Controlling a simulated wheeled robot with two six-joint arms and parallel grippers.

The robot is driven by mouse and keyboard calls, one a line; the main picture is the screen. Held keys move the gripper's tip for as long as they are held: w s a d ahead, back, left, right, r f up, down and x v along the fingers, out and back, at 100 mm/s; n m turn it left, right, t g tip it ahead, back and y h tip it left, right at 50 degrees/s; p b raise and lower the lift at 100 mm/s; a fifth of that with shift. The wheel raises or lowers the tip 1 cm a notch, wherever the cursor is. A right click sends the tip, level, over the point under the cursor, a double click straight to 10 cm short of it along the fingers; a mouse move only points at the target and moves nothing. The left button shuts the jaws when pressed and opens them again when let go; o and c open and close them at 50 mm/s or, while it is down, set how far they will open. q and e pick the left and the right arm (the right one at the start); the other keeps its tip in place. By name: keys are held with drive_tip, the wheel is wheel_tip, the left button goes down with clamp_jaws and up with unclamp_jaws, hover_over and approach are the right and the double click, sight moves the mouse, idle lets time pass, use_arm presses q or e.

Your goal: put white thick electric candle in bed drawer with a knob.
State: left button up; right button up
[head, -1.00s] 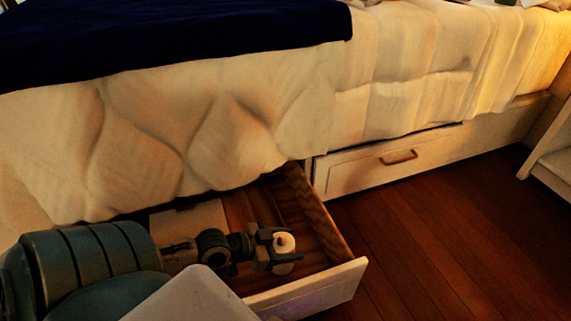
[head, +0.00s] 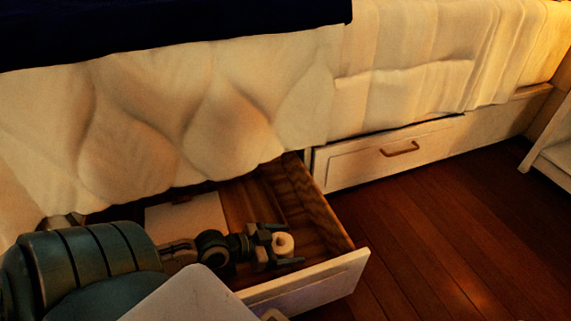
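The open bed drawer (head: 312,284) is pulled out from under the bed. The white thick candle (head: 284,244) is in the drawer area, near its front right, and its top faces me. My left gripper (head: 284,246) reaches over the drawer from the left. Its two fingers are spread on either side of the candle, with a gap visible. Whether the candle's base rests on the drawer floor is hard to tell. My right gripper is not in view.
A closed drawer (head: 350,170) with a handle (head: 399,149) sits to the right under the bed. A pale flat thing (head: 190,218) lies in the open drawer's left part. The wooden floor (head: 440,225) at right is clear. A white furniture piece (head: 552,158) stands at the right edge.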

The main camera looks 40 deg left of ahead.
use_arm(q)
drive_tip(key=shift+r, duration=0.2)
drive_tip(key=p+v, duration=0.8)
drive_tip(key=v, duration=0.4)
